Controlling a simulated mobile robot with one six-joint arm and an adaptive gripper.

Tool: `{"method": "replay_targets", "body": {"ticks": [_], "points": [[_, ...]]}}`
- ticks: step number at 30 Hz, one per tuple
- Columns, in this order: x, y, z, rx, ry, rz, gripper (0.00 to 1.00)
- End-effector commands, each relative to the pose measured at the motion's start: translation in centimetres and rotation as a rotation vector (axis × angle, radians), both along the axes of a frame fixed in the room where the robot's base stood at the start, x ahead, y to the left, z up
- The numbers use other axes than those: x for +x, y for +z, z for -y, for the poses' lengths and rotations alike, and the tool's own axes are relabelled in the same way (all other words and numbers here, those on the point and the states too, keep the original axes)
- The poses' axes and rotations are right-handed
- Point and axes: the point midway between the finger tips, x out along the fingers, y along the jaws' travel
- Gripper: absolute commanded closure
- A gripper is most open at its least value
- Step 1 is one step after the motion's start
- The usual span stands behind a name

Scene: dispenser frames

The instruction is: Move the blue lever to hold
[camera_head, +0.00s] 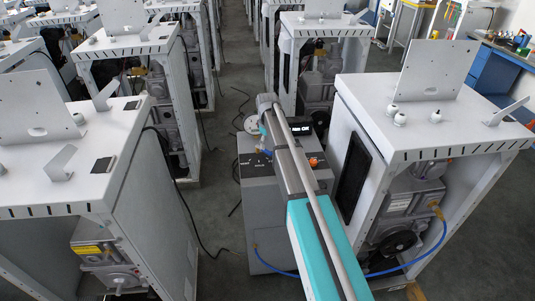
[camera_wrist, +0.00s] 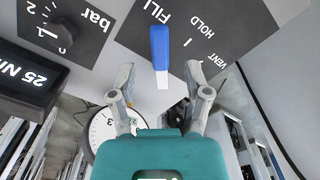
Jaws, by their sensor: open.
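The blue lever (camera_wrist: 160,45) shows in the wrist view, with its blue handle toward the top of the picture and a pale end below. It lies on a dark label panel (camera_wrist: 235,25) marked FILL, HOLD and VENT, which appears upside down. The handle lies just below the FILL word, with HOLD and VENT to its right. My gripper (camera_wrist: 160,70) is open, one finger on each side of the lever's lower part, with visible gaps. Whether the fingers are level with the lever in depth is unclear. In the head view my arm hides the gripper.
The grey control box (camera_head: 262,205) stands between white dispenser frames (camera_head: 410,115). In the wrist view, a black bar knob (camera_wrist: 58,36), a lit display (camera_wrist: 22,77) and a round gauge (camera_wrist: 105,128) lie left of the lever. A blue hose (camera_head: 440,235) runs along the right frame.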

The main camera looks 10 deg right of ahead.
Motion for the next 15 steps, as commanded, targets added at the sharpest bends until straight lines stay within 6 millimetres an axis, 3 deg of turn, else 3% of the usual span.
{"method": "replay_targets", "body": {"ticks": [6,15], "points": [[0.0,-2.0,0.0,0.0,0.0,0.0,0.37],[0.0,-3.4,0.0,0.0,0.0,0.0,0.37]]}}
